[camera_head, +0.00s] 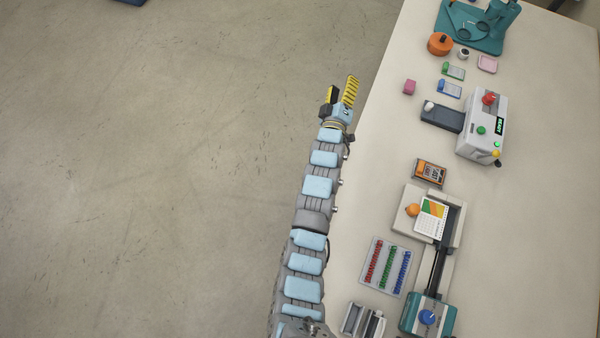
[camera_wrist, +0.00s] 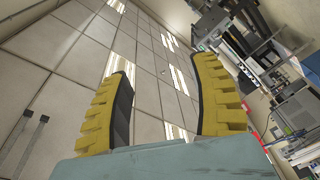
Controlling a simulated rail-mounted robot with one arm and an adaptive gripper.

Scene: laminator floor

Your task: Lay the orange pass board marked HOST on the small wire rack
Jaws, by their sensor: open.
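My gripper (camera_head: 341,88) is open and empty, with yellow ribbed fingers, raised beside the table's left edge in the head view. The wrist view shows its two fingers (camera_wrist: 162,70) apart with nothing between them. A small orange and dark piece with lettering (camera_head: 429,172) lies on the table right of and below my gripper; I cannot read the lettering, so I cannot tell if it is the HOST board. Small cards with a green end (camera_head: 453,71) and a blue end (camera_head: 449,89) lie farther up. I cannot make out a wire rack for sure.
A grey machine (camera_head: 482,125) with a red knob stands on the table (camera_head: 540,220). Below are a trimmer (camera_head: 436,262), a tray of coloured pieces (camera_head: 384,266) and a grey slotted holder (camera_head: 362,321), cut off by the frame. The table's right side is clear.

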